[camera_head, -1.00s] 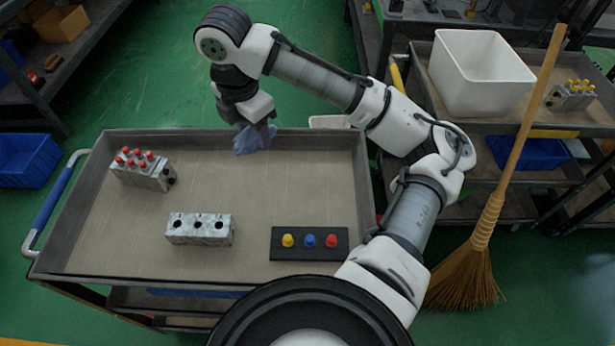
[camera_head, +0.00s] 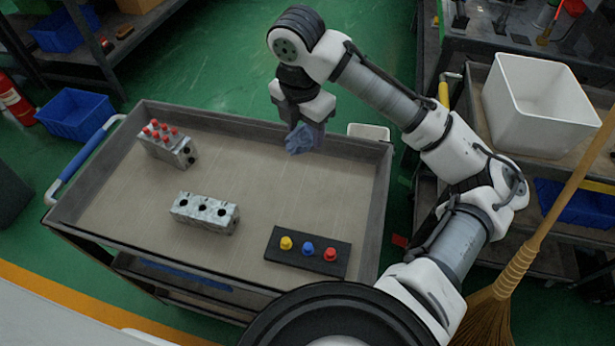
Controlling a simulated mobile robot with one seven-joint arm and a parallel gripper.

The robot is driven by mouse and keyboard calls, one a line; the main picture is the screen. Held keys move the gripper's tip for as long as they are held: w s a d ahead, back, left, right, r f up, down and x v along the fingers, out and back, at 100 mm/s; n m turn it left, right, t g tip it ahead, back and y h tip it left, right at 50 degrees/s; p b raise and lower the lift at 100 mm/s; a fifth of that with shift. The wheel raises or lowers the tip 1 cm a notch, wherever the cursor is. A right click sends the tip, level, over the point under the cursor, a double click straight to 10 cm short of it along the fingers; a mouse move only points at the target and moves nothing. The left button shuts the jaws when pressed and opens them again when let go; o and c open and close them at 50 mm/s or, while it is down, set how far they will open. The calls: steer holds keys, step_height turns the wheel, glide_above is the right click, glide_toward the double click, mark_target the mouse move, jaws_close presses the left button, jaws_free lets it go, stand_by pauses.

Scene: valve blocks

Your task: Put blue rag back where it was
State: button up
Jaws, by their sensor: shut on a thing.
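The blue rag (camera_head: 300,139) is a crumpled cloth hanging from my gripper (camera_head: 303,124) over the far edge of the grey cart (camera_head: 130,215). My gripper points down and is shut on the rag; its fingertips are largely hidden by the cloth. The rag appears to be above the cart tray, near its back wall. I cannot tell how high it hangs.
On the cart stand a valve block with red knobs (camera_head: 168,146), a bare valve block with holes (camera_head: 204,213), and a black board (camera_head: 306,262) with yellow, blue and red caps. A white bin (camera_head: 540,105) stands on the right-hand cart. A broom (camera_head: 545,225) leans there.

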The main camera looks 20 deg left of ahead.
mark_target(302, 146)
step_height(302, 146, down, 16)
steer(key=shift+r+p, duration=0.15)
steer(key=shift+p, duration=0.2)
steer(key=o, duration=0.9)
steer(key=shift+o, duration=0.2)
steer(key=r, duration=0.4)
steer(key=s+r, duration=0.1)
steer(key=r, duration=0.7)
steer(key=shift+s+a, duration=0.1)
steer(key=shift+s, duration=0.1)
